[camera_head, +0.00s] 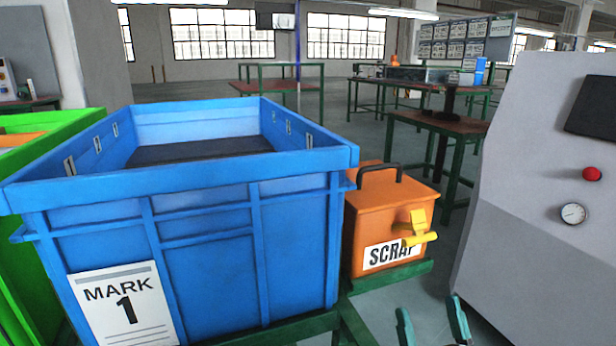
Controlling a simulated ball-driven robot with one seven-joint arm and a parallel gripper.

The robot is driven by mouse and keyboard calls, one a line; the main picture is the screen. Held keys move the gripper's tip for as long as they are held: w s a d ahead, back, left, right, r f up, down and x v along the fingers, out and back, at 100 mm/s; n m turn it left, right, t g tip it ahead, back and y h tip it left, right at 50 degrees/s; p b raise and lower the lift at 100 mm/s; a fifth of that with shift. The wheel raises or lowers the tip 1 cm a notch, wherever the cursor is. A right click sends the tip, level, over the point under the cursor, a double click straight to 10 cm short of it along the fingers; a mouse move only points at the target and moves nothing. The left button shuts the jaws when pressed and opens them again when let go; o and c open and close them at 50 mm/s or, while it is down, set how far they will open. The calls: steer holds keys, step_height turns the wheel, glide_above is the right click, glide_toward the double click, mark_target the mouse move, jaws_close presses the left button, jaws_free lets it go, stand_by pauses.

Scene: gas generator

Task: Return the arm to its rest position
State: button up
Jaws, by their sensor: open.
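My gripper (432,328) shows at the bottom edge, right of centre. Its two dark teal fingers point up and stand apart, with nothing between them. It is in front of and below the orange scrap box, apart from it. The rest of my arm is out of view below the picture.
A blue crate (205,235) marked "MARK 1" stands on a green frame at left, beside a green crate (60,132). The orange scrap box (375,225) has a yellow handle (418,230). A grey machine (530,200) stands close on the right. Floor shows between box and machine.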

steer(key=s+d+f+m+g+h, duration=0.1)
steer(key=s+d+f+g+h, duration=0.15)
steer(key=f+g, duration=0.55)
steer(key=s+d+f+m+g+h, duration=0.15)
steer(key=s+f+g+h, duration=0.35)
steer(key=f, duration=0.6)
steer(key=s+f+g+y, duration=0.1)
steer(key=s+f+g, duration=0.1)
steer(key=s+g, duration=0.8)
steer(key=s+f+g+y, duration=0.2)
steer(key=s+f+g, duration=0.1)
steer(key=s, duration=1.3)
step_height(320, 180, up, 32)
steer(key=p, duration=3.2)
steer(key=shift+w+d+r+n+p, duration=0.15)
steer(key=shift+w+d+n+p, duration=0.05)
steer(key=shift+d+n+p, duration=0.2)
steer(key=shift+a+h, duration=0.15)
steer(key=shift+h, duration=0.1)
